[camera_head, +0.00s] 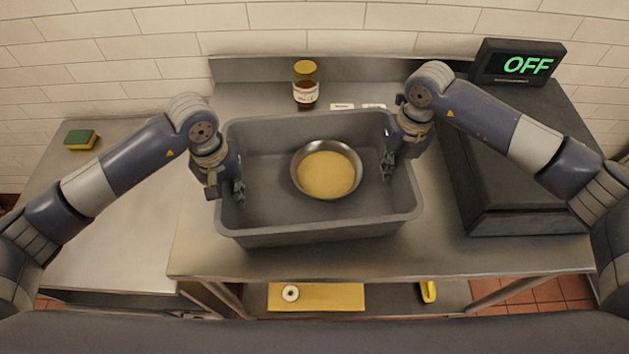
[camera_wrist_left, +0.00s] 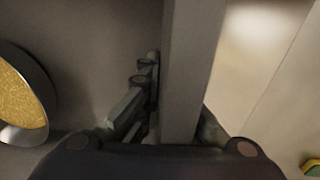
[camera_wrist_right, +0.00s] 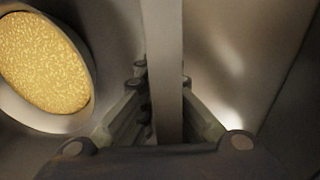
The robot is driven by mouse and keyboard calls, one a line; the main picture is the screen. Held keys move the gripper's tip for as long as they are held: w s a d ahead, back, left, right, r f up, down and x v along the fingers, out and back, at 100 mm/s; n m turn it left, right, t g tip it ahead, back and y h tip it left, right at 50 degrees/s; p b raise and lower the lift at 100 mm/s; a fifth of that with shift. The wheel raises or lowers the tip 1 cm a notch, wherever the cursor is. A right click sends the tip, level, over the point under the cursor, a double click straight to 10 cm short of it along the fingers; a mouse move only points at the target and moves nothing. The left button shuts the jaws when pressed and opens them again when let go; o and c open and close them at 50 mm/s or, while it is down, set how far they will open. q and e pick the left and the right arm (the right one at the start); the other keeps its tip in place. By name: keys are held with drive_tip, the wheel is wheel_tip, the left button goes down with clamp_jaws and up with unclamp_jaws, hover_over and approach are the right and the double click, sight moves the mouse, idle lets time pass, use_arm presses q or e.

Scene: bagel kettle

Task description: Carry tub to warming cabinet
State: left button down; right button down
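The grey tub (camera_head: 320,232) sits over the steel table in the middle; I cannot tell whether its base touches the tabletop. A round metal bowl (camera_head: 298,182) of yellow grains stands inside it. My left gripper (camera_head: 238,190) is shut on the tub's left wall, one finger inside and one outside; the wall (camera_wrist_left: 188,70) runs between the fingers in the left wrist view. My right gripper (camera_head: 388,165) is shut on the tub's right wall (camera_wrist_right: 163,60) the same way. The outer fingers are partly hidden. No warming cabinet is clearly identifiable.
A dark box-like appliance (camera_head: 525,222) with an "OFF" display (camera_head: 527,65) stands close at right. A jar (camera_head: 306,88) stands behind the tub. A sponge (camera_head: 81,140) lies on the left counter (camera_head: 110,240), otherwise clear. A yellow board (camera_head: 330,296) lies below.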

sight(230, 183)
use_arm(q)
drive_tip(key=shift+r, duration=0.2)
use_arm(e)
drive_tip(key=shift+r, duration=0.25)
